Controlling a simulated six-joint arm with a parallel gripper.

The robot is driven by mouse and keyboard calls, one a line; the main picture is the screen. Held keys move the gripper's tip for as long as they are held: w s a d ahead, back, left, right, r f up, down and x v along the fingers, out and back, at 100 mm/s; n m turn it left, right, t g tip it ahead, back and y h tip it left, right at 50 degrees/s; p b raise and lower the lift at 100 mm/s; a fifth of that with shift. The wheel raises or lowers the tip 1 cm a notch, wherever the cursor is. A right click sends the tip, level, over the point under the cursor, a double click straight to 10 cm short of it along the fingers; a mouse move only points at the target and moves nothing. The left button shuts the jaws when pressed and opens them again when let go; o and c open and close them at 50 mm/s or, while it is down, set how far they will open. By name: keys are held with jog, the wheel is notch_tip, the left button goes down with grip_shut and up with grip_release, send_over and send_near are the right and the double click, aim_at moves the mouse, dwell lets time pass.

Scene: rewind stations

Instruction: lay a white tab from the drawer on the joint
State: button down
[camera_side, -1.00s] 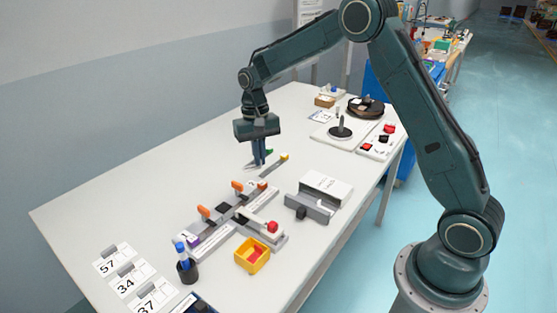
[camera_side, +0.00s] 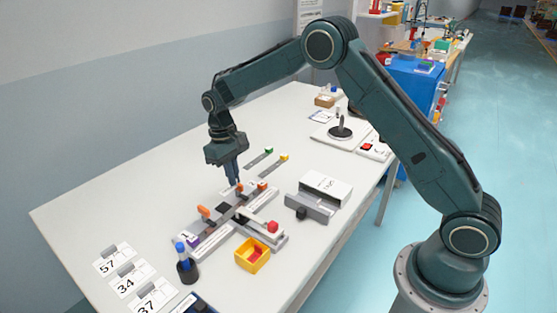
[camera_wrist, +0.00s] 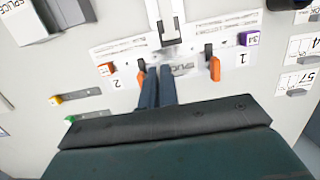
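The splice block (camera_side: 215,232) is a long grey rail with orange levers. In the wrist view the joint area (camera_wrist: 183,69) at the block's middle is partly hidden by my fingers. My gripper (camera_side: 234,182) is low over the block's far half, by an orange lever (camera_side: 239,188); in the wrist view its fingers (camera_wrist: 160,70) are close together, beside that lever (camera_wrist: 140,79). I cannot tell whether they touch it. Nothing shows between the fingers. The white-topped box with a grey front (camera_side: 325,188), apparently the drawer unit, stands right of the block. No white tab can be made out.
A white arm with a red knob (camera_side: 272,226) crosses the block's near side. Two strips with green (camera_side: 269,150) and yellow (camera_side: 284,157) ends lie behind.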

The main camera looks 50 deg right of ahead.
jog(key=shift+f, duration=0.15)
send_over(237, 207)
jog(key=shift+a+f, duration=0.1)
jog(key=shift+f, duration=2.65)
jog(key=shift+f, duration=1.05)
jog(key=c, duration=1.6)
grip_release()
jog(key=shift+s, duration=0.1)
jog(key=shift+w+r, duration=0.35)
jog(key=shift+r, duration=1.95)
jog(key=shift+w+r, duration=0.4)
jog(key=shift+r, duration=1.9)
jog(key=shift+w+r, duration=0.35)
jog(key=shift+r, duration=1.95)
jog(key=shift+r, duration=0.1)
